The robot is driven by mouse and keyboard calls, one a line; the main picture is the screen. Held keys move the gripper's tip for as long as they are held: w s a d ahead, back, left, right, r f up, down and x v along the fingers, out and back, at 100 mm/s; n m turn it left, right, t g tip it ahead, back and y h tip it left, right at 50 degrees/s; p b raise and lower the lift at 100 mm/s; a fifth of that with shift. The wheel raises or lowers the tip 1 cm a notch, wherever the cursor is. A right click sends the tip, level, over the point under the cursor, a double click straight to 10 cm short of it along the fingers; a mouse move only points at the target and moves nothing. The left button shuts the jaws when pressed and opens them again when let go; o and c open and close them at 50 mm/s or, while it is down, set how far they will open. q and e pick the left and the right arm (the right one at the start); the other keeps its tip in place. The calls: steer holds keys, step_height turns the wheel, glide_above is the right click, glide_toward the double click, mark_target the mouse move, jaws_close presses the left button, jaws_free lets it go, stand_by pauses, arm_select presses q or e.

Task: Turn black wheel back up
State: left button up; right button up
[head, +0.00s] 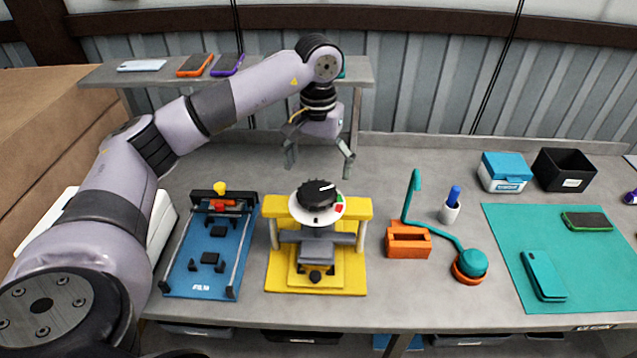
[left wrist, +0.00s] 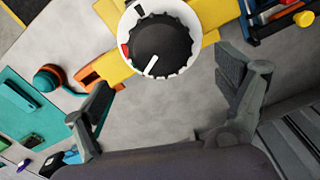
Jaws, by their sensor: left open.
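The black wheel (head: 317,194) is a knurled knob with a white pointer line, on a white dial with red and green marks. It sits on top of a yellow stand (head: 345,272) with a grey block in the middle of the bench. In the head view its pointer line points to the right. The wheel also shows at the top of the left wrist view (left wrist: 161,49). My left gripper (head: 320,160) hangs behind the wheel, open and empty. Its two fingers (left wrist: 165,95) are spread apart and do not touch the wheel. My right gripper is not in view.
A blue film jig (head: 195,275) stands left of the stand. A teal mat (head: 590,262) holds phones. A raised shelf (head: 110,76) runs behind.

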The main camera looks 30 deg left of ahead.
mark_target(317, 191)
arm_select(q)
steer(key=f, duration=0.1)
steer(key=f+p, duration=0.1)
steer(key=f, duration=0.1)
steer(key=s+f, duration=0.1)
steer(key=f, duration=0.1)
steer(key=shift+p, duration=0.3)
steer(key=shift+w+f, duration=0.3)
steer(key=shift+f, duration=0.4)
steer(key=shift+s+r, duration=0.1)
steer(key=shift+c, duration=0.7)
steer(key=c, duration=1)
